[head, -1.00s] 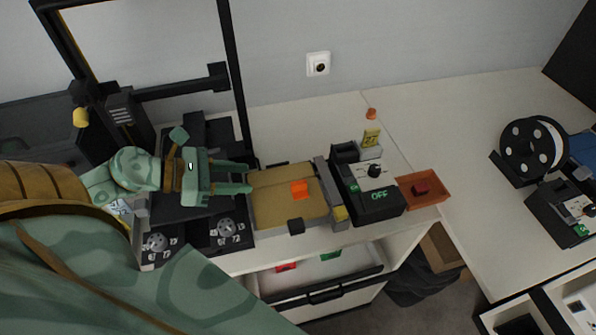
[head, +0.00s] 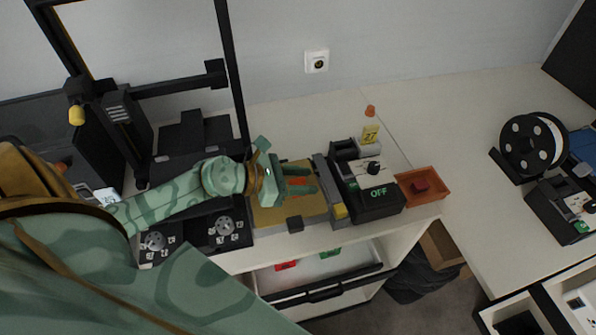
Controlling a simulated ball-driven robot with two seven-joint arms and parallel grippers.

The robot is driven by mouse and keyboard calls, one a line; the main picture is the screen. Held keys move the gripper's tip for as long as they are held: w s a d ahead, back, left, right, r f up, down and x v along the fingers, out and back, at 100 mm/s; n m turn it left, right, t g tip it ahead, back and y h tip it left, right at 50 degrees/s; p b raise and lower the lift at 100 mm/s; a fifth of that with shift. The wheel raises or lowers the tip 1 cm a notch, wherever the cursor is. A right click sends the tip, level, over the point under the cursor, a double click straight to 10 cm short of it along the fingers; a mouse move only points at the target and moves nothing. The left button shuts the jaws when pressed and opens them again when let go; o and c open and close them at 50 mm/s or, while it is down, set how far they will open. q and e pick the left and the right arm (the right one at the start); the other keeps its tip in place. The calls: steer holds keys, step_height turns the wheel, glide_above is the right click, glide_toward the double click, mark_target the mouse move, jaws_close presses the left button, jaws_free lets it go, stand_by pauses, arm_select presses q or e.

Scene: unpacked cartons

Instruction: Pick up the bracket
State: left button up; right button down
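The bracket appears to be the small orange part (head: 297,182) on the tan bed (head: 270,217) of the machine in the head view. My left gripper (head: 307,180) is over the bed, with its two green fingers apart. The orange part shows between the fingers and is partly hidden by them. I cannot tell whether either finger touches it. My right gripper is not in view.
A black control box marked OFF (head: 377,205) stands just right of the bed. A tall black printer frame (head: 232,75) rises behind my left arm. An open drawer (head: 310,275) is below.

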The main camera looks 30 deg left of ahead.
arm_select(q)
steer(key=shift+w+d+f, duration=0.2)
steer(key=shift+w+d, duration=0.15)
jaws_close()
